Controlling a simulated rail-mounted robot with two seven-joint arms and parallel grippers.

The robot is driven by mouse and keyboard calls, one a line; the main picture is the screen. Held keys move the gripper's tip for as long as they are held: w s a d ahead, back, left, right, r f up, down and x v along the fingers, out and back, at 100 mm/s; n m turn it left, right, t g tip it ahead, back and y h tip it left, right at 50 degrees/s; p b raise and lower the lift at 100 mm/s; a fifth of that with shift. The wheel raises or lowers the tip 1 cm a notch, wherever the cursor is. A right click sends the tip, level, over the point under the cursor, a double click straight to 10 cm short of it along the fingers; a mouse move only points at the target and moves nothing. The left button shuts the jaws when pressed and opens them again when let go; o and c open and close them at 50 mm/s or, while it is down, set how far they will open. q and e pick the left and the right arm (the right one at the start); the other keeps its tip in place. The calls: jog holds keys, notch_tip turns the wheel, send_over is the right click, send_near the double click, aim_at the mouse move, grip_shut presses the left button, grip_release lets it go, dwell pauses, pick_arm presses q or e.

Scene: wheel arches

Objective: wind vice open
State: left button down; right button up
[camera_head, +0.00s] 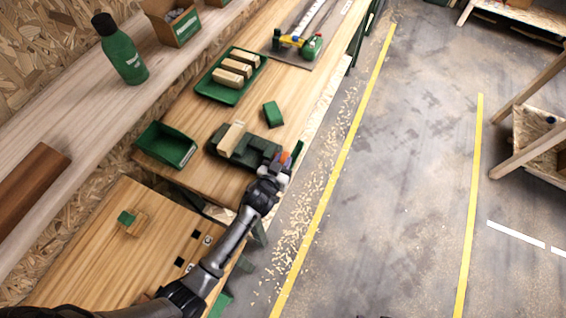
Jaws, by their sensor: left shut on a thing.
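A dark green vice (262,151) sits on the workbench near its right edge, with a pale wooden block (231,138) standing upright between its jaws. My left gripper (284,163) is at the right end of the vice and is shut on the vice's handle. Orange and blue bits show at the fingers; most of the handle is hidden by the gripper. My right gripper is not in view.
A green tray (212,92) with several wooden blocks, an empty green bin (150,149) and a small green block (273,114) lie around the vice. A green bottle (123,55) stands on the shelf. Floor right of the bench is open.

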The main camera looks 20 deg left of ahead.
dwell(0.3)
pick_arm(q)
jog(key=c, duration=1.3)
grip_release()
jog(key=shift+o, duration=0.2)
jog(key=shift+s+r, duration=0.1)
jog(key=shift+s, duration=0.2)
jog(key=v, duration=1.3)
jog(key=shift+p, duration=0.35)
